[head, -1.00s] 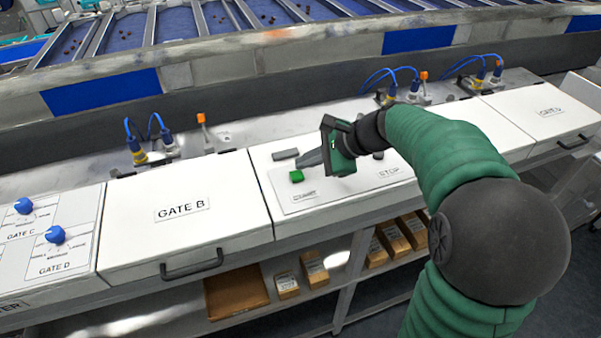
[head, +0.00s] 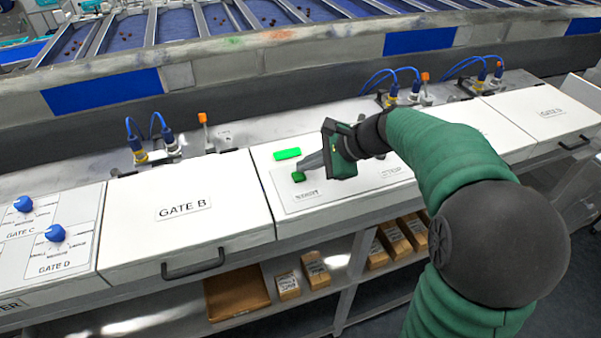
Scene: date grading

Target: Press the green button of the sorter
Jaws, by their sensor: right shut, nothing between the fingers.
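The gripper's body hides part of the panel, including whatever sits above the STOP label (head: 391,172). My left gripper is not in view.
A white GATE B cover (head: 183,235) with a dark handle is to the left, beside blue knobs (head: 55,233). Blue-cabled connectors (head: 152,142) stand behind the panel. Boxes (head: 287,285) lie on the shelf below.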

